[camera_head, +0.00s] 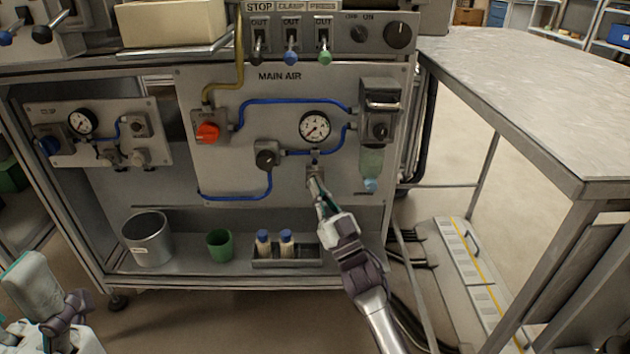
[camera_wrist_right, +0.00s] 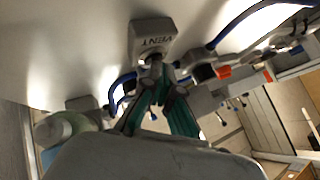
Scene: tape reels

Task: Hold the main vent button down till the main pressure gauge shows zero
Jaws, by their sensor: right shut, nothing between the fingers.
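The main pressure gauge (camera_head: 314,126) is a white round dial on the MAIN AIR panel; its needle is too small to read surely. Below it is the vent block (camera_head: 314,172), which shows close up in the right wrist view with the word VENT (camera_wrist_right: 153,40). My right gripper (camera_head: 317,186) is shut and empty, its fingertips up at the underside of this block. In the right wrist view its fingertips (camera_wrist_right: 160,72) meet the vent button, which they mostly hide. I cannot tell how far the button is pressed.
An orange-red knob (camera_head: 207,132), blue hoses, a black knob (camera_head: 267,155) and a filter bowl (camera_head: 372,162) surround the gauge. A smaller panel with another gauge (camera_head: 81,122) is at left. A bucket (camera_head: 148,240) and green cup (camera_head: 220,245) stand below. A metal table (camera_head: 540,100) is at right.

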